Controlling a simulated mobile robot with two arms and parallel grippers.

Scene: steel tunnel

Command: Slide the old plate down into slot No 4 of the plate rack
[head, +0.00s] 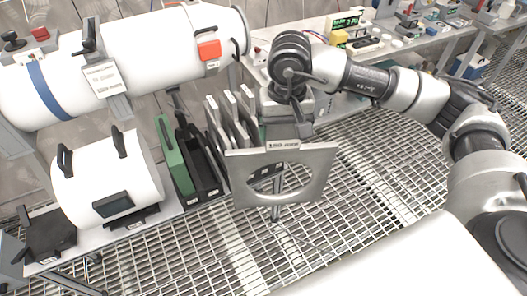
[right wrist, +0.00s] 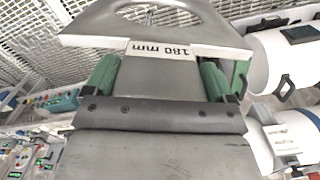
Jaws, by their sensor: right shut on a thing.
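The old plate (head: 240,180) is a grey square plate with a large round hole and a small label on its top edge. My right gripper (head: 284,136) is shut on its top edge and holds it upright above the grating, in front and to the right of the rack. The right wrist view shows the plate (right wrist: 215,22) with a "180 mm" label between the green finger pads of the gripper (right wrist: 158,76). The plate rack (head: 196,170) is dark with a green side, and several grey plates (head: 229,112) stand in it. Slot numbers are unreadable. My left gripper is out of view.
A white cylinder with black handles (head: 90,180) stands left of the rack. A large white tube with a blue band (head: 150,50) lies behind. A workbench with small parts (head: 400,40) is at the back right. The floor grating (head: 370,170) is open at right.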

